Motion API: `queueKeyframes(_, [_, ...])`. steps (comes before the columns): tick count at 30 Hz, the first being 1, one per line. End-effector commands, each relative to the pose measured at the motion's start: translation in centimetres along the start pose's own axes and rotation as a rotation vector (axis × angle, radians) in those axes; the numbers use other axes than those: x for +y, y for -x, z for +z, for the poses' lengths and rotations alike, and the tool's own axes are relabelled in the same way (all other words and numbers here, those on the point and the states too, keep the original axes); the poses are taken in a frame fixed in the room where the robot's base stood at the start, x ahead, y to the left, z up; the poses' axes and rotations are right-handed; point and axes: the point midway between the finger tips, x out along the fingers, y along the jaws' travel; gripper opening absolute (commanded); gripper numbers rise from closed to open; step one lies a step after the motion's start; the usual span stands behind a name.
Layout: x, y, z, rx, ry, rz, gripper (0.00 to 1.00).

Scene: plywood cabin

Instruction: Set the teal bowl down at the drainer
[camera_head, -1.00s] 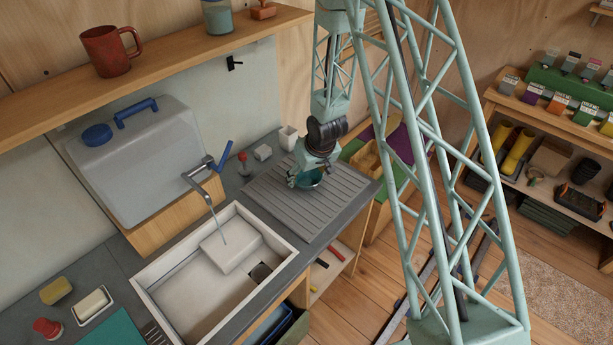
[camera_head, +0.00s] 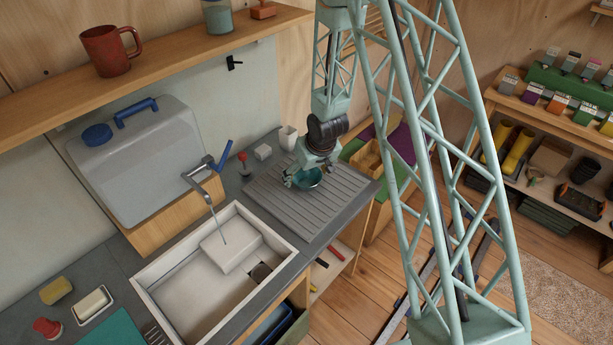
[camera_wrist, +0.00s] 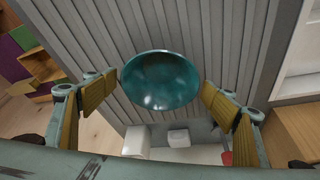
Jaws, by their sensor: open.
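The teal bowl (camera_wrist: 160,80) sits upright on the grey ribbed drainer (camera_wrist: 215,35), its inside facing the wrist camera. In the head view the bowl (camera_head: 308,179) shows partly behind my gripper, on the ribbed drainer (camera_head: 320,212) right of the sink. My gripper (camera_wrist: 160,95) is open in the wrist view, one finger on either side of the bowl, with gaps between the finger pads and the rim. In the head view my gripper (camera_head: 302,180) is just above the drainer and hides part of the bowl.
The sink (camera_head: 190,285) with a tap (camera_head: 205,190) lies left of the drainer. A white cup (camera_head: 288,138), a small white block (camera_head: 263,152) and a red-knobbed item (camera_head: 243,163) stand behind the drainer. A grey water container (camera_head: 140,160) stands further left.

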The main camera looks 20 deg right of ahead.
Motion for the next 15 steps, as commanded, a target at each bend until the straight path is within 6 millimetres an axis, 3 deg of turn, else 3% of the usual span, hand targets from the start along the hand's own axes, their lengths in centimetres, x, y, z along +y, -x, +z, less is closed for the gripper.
queueKeyframes(15, [0.0, 4.3, 0.0, 0.001, -0.001, 0.001, 0.78])
